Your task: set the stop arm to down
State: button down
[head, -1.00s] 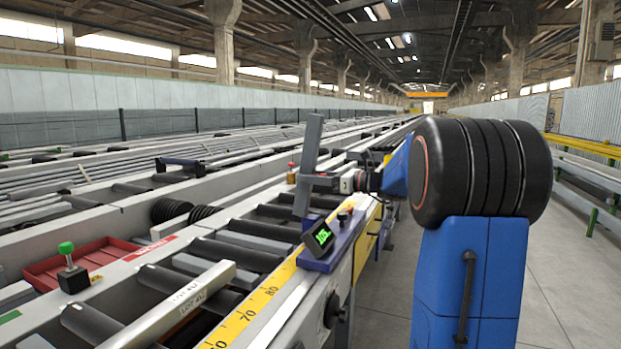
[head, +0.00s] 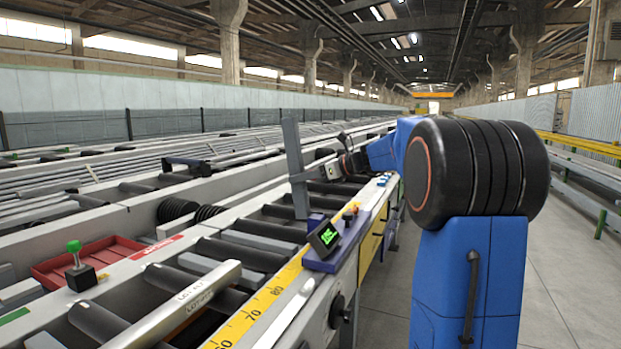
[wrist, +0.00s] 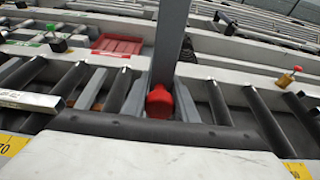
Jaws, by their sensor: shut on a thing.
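The stop arm is a grey flat bar (head: 295,165) standing nearly upright over the rollers in the head view, its top leaning slightly left. In the wrist view the grey bar (wrist: 171,45) runs down from the top edge to a red part (wrist: 160,103) close in front of the camera. My gripper (head: 325,171) is just right of the bar in the head view, well above its foot. It is shut on the stop arm; the contact itself is small and partly hidden.
A red tray (head: 88,262) and a green-knobbed block (head: 79,270) lie at left. Rollers and rails surround the bar. The aisle floor at right is clear.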

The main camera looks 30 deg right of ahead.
jog(key=w+a+f+g+h, duration=0.4)
jog(key=w+a+f+g, duration=0.1)
jog(key=w+g, duration=0.15)
notch_tip(320, 180, down, 12)
jog(key=w+a+g+h, duration=0.1)
jog(key=w+g+h, duration=0.1)
jog(key=g+h, duration=0.4)
jog(key=shift+a, duration=0.4)
jog(key=shift+f+g, duration=0.25)
jog(key=c, duration=1.4)
grip_release()
jog(key=shift+w, duration=0.1)
jog(key=shift+c, duration=0.2)
notch_tip(320, 180, up, 12)
jog(key=w+a, duration=0.1)
jog(key=shift+w+a, duration=0.2)
jog(key=shift+w, duration=0.2)
